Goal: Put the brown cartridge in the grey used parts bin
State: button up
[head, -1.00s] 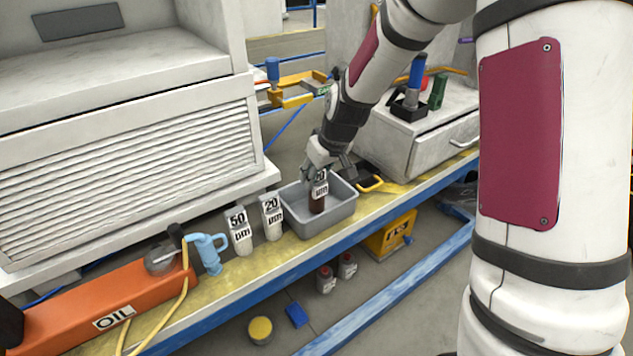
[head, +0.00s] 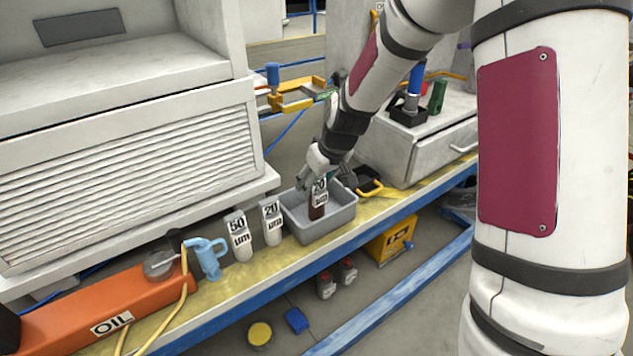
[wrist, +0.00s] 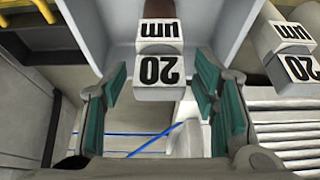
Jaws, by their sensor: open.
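The brown cartridge (head: 317,208) has a white top marked "20 um". My gripper (head: 327,184) is over the bin, pointing down. In the wrist view its teal-padded fingers (wrist: 160,95) are spread, with clear gaps to the cartridge on both sides. The cartridge's lower end is partly hidden by the bin wall.
Two white-labelled cartridges, marked "50 um" (head: 239,237) and "20 um" (head: 271,222), stand left of the bin. A black tray with yellow handle (head: 370,183) lies right of the bin.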

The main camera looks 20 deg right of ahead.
jog(key=p+v, duration=0.3)
jog(key=v, duration=0.9)
jog(key=shift+p, duration=0.3)
jog(key=s+r+m+g, duration=0.1)
jog(key=s+r, duration=0.4)
jog(key=s, duration=1.4)
jog(key=s+a+r+m+g+h, duration=0.1)
jog(key=s+r+m+g, duration=0.1)
jog(key=s, duration=1.7)
notch_tip(320, 180, up, 3)
jog(key=shift+f+m+g, duration=0.1)
jog(key=shift+m+g, duration=0.2)
jog(key=shift+g, duration=0.4)
jog(key=shift+a, duration=0.1)
